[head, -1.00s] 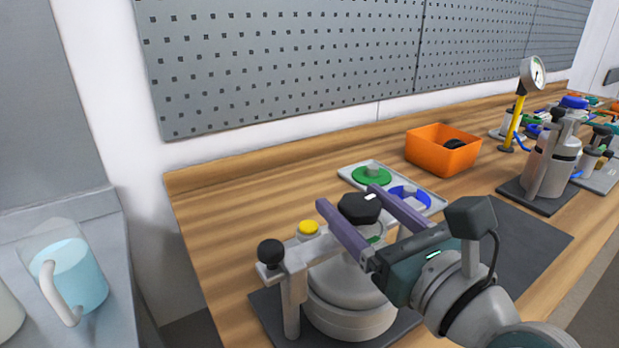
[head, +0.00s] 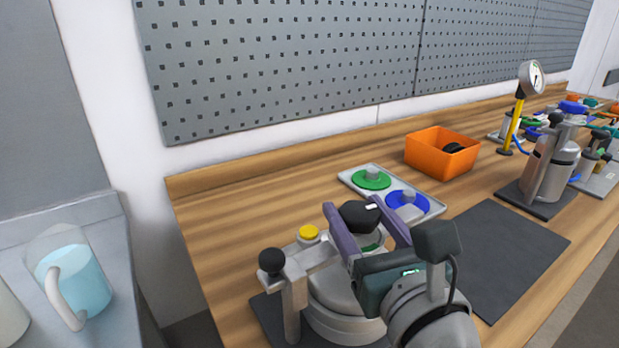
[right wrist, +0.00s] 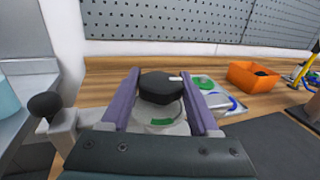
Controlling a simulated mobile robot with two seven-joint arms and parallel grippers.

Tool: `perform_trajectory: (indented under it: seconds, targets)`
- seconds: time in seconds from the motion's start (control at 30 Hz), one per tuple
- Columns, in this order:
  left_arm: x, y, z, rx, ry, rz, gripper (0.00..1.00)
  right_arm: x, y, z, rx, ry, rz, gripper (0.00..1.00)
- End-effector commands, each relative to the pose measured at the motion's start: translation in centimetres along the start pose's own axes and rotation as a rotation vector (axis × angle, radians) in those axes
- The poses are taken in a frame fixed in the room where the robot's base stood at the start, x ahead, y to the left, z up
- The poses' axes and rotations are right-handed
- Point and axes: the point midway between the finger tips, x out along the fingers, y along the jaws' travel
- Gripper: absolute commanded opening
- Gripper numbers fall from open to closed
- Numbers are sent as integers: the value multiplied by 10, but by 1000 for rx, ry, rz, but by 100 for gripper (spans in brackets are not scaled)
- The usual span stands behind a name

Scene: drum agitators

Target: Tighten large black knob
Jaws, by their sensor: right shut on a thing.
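The large black knob (head: 358,214) sits on top of the round metal drum lid (head: 338,300), with a small white mark on its top. My right gripper (head: 355,208) has its two purple fingers on either side of the knob and is shut on it. The knob also shows between the fingers in the right wrist view (right wrist: 160,87). A green mark (right wrist: 162,122) lies just below it there. The knob's lower sides are partly hidden by the fingers. My left gripper is not in view.
A smaller black ball knob (head: 271,261) tops the metal clamp bar (head: 305,262), near a yellow cap (head: 309,232). A grey tray (head: 432,200) with green and blue discs lies behind. An orange bin (head: 441,160) stands beyond. A dark mat (head: 510,260) is clear at right.

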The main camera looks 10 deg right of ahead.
Motion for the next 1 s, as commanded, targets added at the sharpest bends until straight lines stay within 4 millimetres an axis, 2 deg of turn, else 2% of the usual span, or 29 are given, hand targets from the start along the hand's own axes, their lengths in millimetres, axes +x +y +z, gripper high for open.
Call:
perform_trajectory:
  seconds: [0.2, 0.57, 0.6, 0.87, 1.0]
  targets:
    - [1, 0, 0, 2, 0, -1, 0, 0, 1, 0, 5, -2, -174, 6]
    - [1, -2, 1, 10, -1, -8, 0, 0, 0, 1, -1, 0, -207, 6]
    - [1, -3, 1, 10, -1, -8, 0, 0, 0, 1, -1, 0, -207, 63]
    - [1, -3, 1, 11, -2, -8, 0, 0, 0, 0, -1, 1, -206, 92]
    - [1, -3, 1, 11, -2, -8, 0, 0, 0, 0, -1, 2, -205, 92]
